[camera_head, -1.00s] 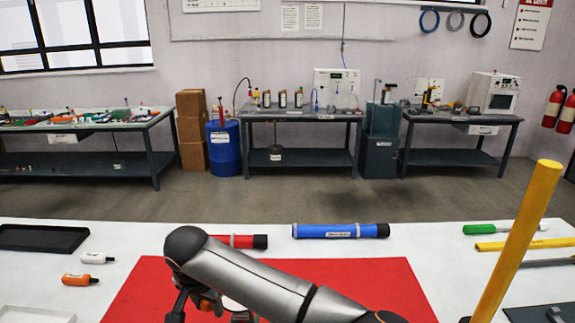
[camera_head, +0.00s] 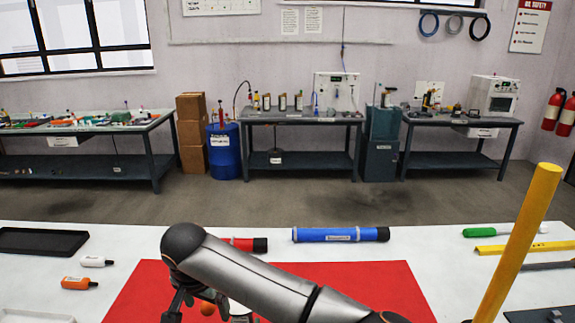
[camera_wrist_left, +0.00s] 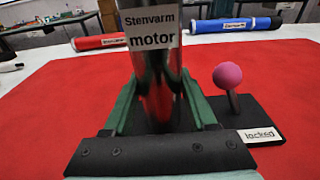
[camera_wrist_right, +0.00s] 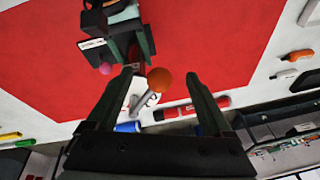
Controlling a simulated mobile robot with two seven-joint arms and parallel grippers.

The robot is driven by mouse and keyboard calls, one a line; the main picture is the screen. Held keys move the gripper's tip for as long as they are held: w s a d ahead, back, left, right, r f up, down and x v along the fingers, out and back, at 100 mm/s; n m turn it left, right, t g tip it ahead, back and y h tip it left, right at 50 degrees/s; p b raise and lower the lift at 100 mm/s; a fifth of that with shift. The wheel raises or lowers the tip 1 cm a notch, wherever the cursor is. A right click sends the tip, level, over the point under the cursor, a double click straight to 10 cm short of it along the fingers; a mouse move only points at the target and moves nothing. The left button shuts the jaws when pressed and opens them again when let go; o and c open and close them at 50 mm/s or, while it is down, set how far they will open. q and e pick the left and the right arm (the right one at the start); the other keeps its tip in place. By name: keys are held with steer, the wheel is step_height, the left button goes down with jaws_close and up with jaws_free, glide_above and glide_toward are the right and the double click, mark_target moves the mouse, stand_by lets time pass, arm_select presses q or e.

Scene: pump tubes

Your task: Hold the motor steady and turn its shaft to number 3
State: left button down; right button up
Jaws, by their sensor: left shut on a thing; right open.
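The motor (camera_wrist_left: 152,75), a shiny cylinder labelled "Stenvarm motor", stands upright in the left wrist view. My left gripper (camera_wrist_left: 158,100) is shut on it, one green finger on each side. A pink ball lever (camera_wrist_left: 228,77) stands beside it by a "locked" label (camera_wrist_left: 260,135). In the right wrist view, an orange ball (camera_wrist_right: 159,80) tops a pale crank arm (camera_wrist_right: 143,102) over a white disc (camera_wrist_right: 134,90). My right gripper (camera_wrist_right: 158,76) is open, with a finger on either side of the ball and visible gaps. Disc numbers are unreadable. My right arm hides the motor in the head view.
The red mat (camera_head: 380,285) lies on the white table. A red tube (camera_head: 245,244) and a blue tube (camera_head: 340,234) lie behind it. A yellow post (camera_head: 520,235) rises at the right.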

steer(key=shift+v, duration=2.6)
steer(key=shift+c, duration=0.2)
